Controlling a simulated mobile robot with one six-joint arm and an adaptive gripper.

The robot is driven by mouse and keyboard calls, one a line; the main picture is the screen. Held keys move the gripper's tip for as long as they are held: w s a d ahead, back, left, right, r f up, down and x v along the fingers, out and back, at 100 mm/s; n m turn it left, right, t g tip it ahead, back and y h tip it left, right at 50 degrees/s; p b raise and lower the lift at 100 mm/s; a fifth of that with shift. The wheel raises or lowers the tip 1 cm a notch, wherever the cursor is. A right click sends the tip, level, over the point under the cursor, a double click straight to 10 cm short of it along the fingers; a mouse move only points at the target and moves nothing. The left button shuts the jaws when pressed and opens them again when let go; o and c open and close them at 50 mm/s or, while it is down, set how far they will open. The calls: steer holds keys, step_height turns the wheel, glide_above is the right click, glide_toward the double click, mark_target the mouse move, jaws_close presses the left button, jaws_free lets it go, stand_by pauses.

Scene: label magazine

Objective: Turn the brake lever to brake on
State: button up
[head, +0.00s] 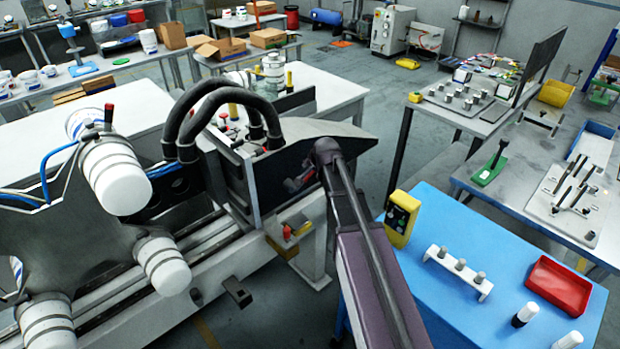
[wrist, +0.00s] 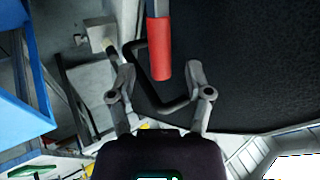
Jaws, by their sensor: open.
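In the wrist view a lever with a red grip (wrist: 160,50) on a grey shaft comes down from the top edge. The grip's end lies between the two fingertips of my gripper (wrist: 161,78), with a gap on each side. My gripper is open and holds nothing. A black bent rod (wrist: 170,106) passes behind the red grip. In the head view my arm reaches to a dark panel (head: 330,137) on the machine, and a small red part (head: 297,184) shows in front of it. My fingers are hard to make out there.
In the wrist view a large black surface (wrist: 250,70) fills the right side, close to the gripper. In the head view black hoses (head: 222,90) arch over the machine. A red-orange knob (head: 287,232) sits below the panel. A blue table (head: 450,285) stands at right.

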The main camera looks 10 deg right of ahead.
steer(key=shift+b+x, duration=1.1)
steer(key=shift+x, duration=0.6)
jaws_close()
